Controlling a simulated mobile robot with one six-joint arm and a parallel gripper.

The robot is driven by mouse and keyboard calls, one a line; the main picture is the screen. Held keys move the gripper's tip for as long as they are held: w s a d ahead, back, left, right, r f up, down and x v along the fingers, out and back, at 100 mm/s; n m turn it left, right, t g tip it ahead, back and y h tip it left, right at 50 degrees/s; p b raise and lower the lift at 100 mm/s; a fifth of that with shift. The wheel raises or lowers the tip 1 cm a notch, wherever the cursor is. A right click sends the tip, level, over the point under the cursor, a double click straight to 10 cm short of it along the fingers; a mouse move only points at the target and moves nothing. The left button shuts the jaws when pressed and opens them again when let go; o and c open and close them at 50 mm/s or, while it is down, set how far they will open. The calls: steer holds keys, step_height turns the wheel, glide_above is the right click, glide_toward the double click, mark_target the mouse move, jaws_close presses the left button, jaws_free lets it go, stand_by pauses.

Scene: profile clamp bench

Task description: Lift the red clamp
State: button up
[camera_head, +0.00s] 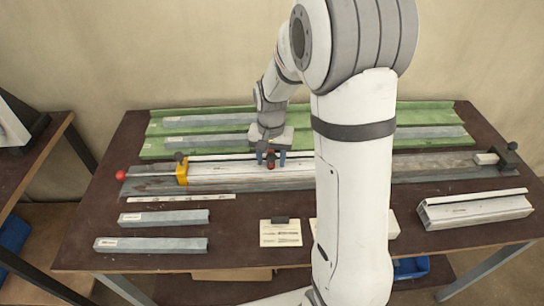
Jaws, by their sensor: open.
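The pale profile (225,173) lies lengthwise along a long grey bar.
A yellow clamp jaw (182,168) and red knob (120,175) are at the bar's left; a black end piece (508,157) is at its right. Green trays (235,142) lie behind. Grey profiles (165,218) lie front left, a white profile (475,209) front right.

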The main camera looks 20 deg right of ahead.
jaws_close()
stand_by(0.5)
